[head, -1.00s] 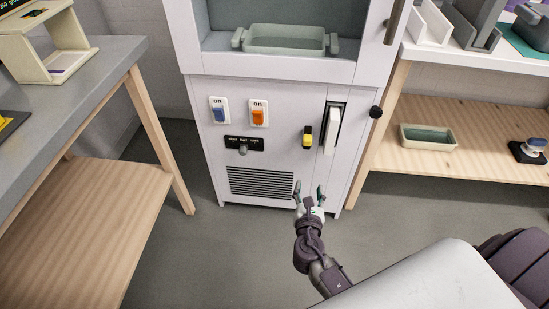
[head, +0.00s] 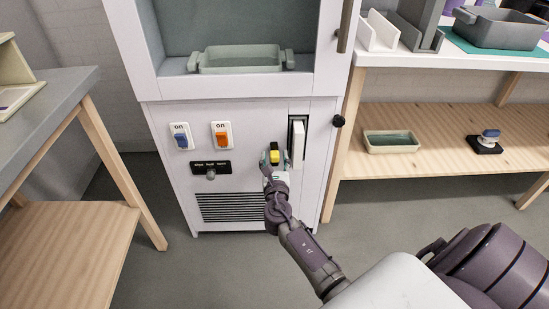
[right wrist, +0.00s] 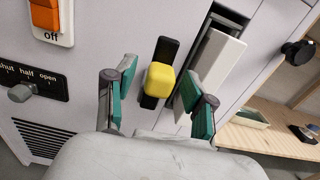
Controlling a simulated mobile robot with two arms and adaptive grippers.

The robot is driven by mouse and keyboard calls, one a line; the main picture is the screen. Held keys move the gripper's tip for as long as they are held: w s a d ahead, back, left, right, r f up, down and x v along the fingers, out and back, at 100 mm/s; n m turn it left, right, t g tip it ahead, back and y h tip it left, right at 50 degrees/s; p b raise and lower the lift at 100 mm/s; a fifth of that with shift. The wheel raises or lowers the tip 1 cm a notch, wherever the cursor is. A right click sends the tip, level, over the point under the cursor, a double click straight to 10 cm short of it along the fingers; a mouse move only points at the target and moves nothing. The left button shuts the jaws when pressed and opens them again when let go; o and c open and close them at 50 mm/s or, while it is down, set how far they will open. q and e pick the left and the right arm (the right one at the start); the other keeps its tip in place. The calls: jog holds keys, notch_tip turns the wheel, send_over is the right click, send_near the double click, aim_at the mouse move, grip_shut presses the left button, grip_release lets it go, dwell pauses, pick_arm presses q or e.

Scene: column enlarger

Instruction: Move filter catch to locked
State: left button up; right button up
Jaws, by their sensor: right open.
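The filter catch is, as far as I can tell, the yellow knob (head: 275,157) on a short black upright track on the white cabinet front. In the right wrist view the yellow knob (right wrist: 160,80) sits on the middle to lower part of its black track (right wrist: 165,55). My right gripper (head: 275,163) is open at the catch; in the right wrist view its green-padded fingers (right wrist: 157,98) stand on either side of the knob, with gaps visible. I cannot tell whether either finger touches it. My left gripper is not in view.
A white upright bar (head: 298,143) in a dark slot is close right of the catch. A black round knob (head: 338,121) is farther right. Blue (head: 181,140) and orange (head: 222,137) switches and a grey shut-half-open knob (head: 210,173) are to the left. A shelf (head: 440,125) stands right.

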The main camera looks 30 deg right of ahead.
jog(key=shift+w+d, duration=0.3)
jog(key=shift+w, duration=0.1)
grip_shut()
